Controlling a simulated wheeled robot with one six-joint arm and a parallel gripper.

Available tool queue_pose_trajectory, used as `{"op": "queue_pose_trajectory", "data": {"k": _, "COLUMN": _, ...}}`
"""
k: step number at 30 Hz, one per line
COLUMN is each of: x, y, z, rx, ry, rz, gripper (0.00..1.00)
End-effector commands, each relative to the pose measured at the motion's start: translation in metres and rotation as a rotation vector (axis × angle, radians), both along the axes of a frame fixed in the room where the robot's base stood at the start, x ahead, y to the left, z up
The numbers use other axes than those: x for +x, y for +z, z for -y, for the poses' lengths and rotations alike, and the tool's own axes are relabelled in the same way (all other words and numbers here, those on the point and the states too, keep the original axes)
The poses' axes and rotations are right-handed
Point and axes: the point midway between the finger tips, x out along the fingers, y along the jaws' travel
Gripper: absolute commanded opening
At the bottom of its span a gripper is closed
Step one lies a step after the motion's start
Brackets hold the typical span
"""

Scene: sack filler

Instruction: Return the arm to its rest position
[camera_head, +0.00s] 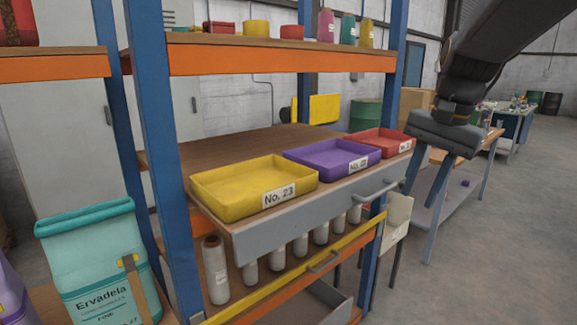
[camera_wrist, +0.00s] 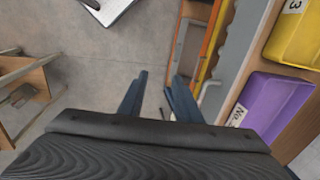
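My gripper (camera_head: 433,205) hangs from my dark arm at the right of the head view, fingers pointing down. It is in front of the shelf's right end, to the right of the drawer handle. Its two fingers are apart with nothing between them. In the wrist view my gripper (camera_wrist: 156,95) also shows open and empty, with the grey floor below it.
A blue-post shelf holds yellow (camera_head: 255,187), purple (camera_head: 333,159) and red (camera_head: 380,141) trays above a grey drawer (camera_head: 300,222) with a protruding handle (camera_head: 380,190). White bottles stand below. A teal sack (camera_head: 100,265) is at left. Floor at right (camera_head: 500,250) is clear.

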Motion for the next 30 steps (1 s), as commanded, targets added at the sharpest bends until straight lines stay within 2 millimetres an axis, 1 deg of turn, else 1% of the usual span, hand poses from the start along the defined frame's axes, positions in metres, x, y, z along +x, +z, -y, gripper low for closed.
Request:
{"op": "queue_pose_trajectory", "data": {"k": 1, "x": -0.001, "y": -0.009, "z": -0.004, "rx": -0.007, "ry": 0.024, "rz": -0.004, "gripper": 0.31}}
{"op": "queue_pose_trajectory", "data": {"k": 5, "x": -0.005, "y": -0.031, "z": -0.013, "rx": -0.027, "ry": 0.092, "rz": -0.002, "gripper": 0.31}}
{"op": "queue_pose_trajectory", "data": {"k": 8, "x": -0.011, "y": -0.051, "z": -0.020, "rx": -0.048, "ry": 0.155, "rz": -0.001, "gripper": 0.31}}
{"op": "queue_pose_trajectory", "data": {"k": 11, "x": -0.020, "y": -0.076, "z": -0.027, "rx": -0.073, "ry": 0.232, "rz": -0.001, "gripper": 0.31}}
{"op": "queue_pose_trajectory", "data": {"k": 13, "x": -0.028, "y": -0.096, "z": -0.034, "rx": -0.093, "ry": 0.302, "rz": 0.001, "gripper": 0.31}}
{"op": "queue_pose_trajectory", "data": {"k": 17, "x": -0.050, "y": -0.138, "z": -0.048, "rx": -0.134, "ry": 0.454, "rz": 0.002, "gripper": 0.31}}
{"op": "queue_pose_trajectory", "data": {"k": 18, "x": -0.059, "y": -0.151, "z": -0.052, "rx": -0.147, "ry": 0.509, "rz": 0.004, "gripper": 0.31}}
{"op": "queue_pose_trajectory", "data": {"k": 21, "x": -0.083, "y": -0.183, "z": -0.064, "rx": -0.180, "ry": 0.652, "rz": 0.009, "gripper": 0.31}}
{"op": "queue_pose_trajectory", "data": {"k": 22, "x": -0.090, "y": -0.191, "z": -0.066, "rx": -0.188, "ry": 0.690, "rz": 0.012, "gripper": 0.31}}
{"op": "queue_pose_trajectory", "data": {"k": 25, "x": -0.106, "y": -0.208, "z": -0.072, "rx": -0.206, "ry": 0.781, "rz": 0.019, "gripper": 0.31}}
{"op": "queue_pose_trajectory", "data": {"k": 27, "x": -0.111, "y": -0.214, "z": -0.073, "rx": -0.214, "ry": 0.813, "rz": 0.022, "gripper": 0.31}}
{"op": "queue_pose_trajectory", "data": {"k": 30, "x": -0.113, "y": -0.216, "z": -0.074, "rx": -0.218, "ry": 0.828, "rz": 0.025, "gripper": 0.31}}
